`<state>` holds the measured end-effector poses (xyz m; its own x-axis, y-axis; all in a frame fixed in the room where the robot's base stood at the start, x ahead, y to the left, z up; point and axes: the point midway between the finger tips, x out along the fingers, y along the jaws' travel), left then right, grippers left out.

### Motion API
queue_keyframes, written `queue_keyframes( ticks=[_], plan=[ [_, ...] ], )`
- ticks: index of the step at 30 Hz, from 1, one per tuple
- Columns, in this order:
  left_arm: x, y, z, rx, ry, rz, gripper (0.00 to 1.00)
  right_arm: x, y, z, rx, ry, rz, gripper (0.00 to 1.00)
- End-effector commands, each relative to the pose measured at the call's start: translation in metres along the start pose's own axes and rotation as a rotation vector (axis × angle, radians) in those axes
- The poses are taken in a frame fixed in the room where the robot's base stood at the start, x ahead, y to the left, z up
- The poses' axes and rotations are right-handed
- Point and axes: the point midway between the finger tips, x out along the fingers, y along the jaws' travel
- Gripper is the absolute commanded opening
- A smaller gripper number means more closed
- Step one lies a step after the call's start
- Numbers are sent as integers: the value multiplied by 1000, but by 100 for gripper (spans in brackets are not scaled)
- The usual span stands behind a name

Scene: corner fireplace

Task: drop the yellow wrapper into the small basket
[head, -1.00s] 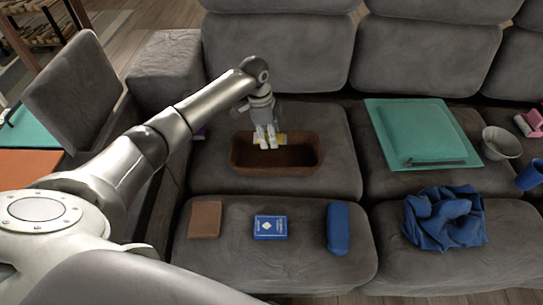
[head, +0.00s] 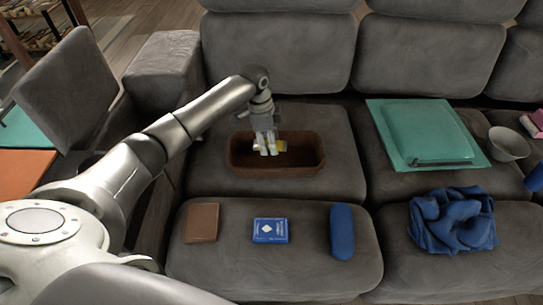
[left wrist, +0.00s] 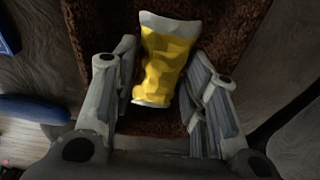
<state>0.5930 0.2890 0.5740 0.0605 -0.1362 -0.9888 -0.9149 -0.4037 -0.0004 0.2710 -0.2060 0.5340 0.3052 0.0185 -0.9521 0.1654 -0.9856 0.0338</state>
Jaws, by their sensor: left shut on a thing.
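The yellow wrapper (left wrist: 165,62) has pale ends and sits between the fingers of my left gripper (left wrist: 165,90), which is shut on it. The basket's brown inside (left wrist: 150,122) lies below the wrapper in the left wrist view. The fingers hide part of the wrapper. My right gripper is not in view.
The basket stands on a grey sofa. In front lie a brown wallet-like item (head: 202,222), a blue card box (head: 270,230) and a blue case (head: 342,231).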

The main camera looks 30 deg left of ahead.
Motion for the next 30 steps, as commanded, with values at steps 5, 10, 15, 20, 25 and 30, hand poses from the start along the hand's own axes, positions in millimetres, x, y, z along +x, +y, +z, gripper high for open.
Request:
queue_keyframes(
  ticks=[5, 10, 15, 20, 25, 30],
  plan=[
    [0, 0, 0, 0, 0, 0, 33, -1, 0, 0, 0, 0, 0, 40],
    [0, 0, 0, 0, 0, 0, 50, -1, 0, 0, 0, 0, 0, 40],
    [0, 0, 0, 0, 0, 0, 66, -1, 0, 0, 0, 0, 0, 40],
    [0, 0, 0, 0, 0, 0, 66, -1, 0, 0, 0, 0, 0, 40],
    [-4, 0, 0, 0, 0, -1, 66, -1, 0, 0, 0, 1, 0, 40],
    [-28, -2, 0, -1, 1, -5, 66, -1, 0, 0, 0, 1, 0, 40]
  ],
)
